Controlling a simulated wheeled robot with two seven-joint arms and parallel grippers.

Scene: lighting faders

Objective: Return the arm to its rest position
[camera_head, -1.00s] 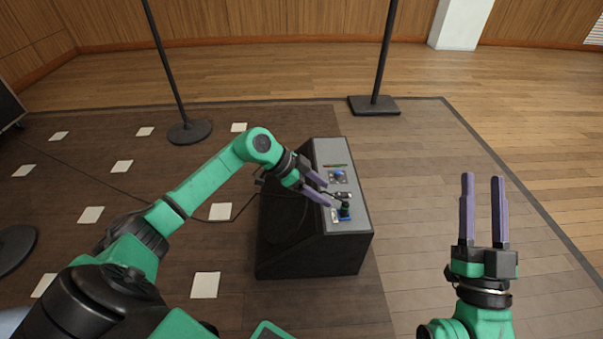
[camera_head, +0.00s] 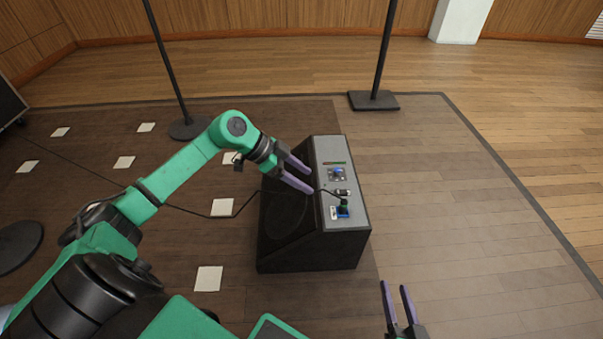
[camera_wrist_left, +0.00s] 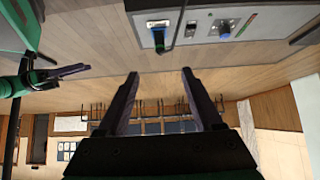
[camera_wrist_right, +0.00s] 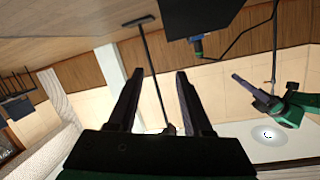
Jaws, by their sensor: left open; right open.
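My left gripper (camera_head: 301,174) is open and empty in the head view, just left of the grey panel (camera_head: 325,154) on top of a black console (camera_head: 310,255). Its open fingers also show in the left wrist view (camera_wrist_left: 160,95), with nothing between them. My right gripper (camera_head: 398,297) is open and empty at the bottom of the head view, to the right of and nearer than the console. Its spread fingers show in the right wrist view (camera_wrist_right: 160,95). The panel carries a blue knob (camera_head: 338,171) and a green and blue plug (camera_head: 343,208) with a black cable.
Two black stand bases, one at the back left (camera_head: 188,129) and one at the back right (camera_head: 374,101), rest on the floor with upright poles. White square sheets (camera_head: 209,279) lie on the dark floor at left. The wooden floor right of the console is clear.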

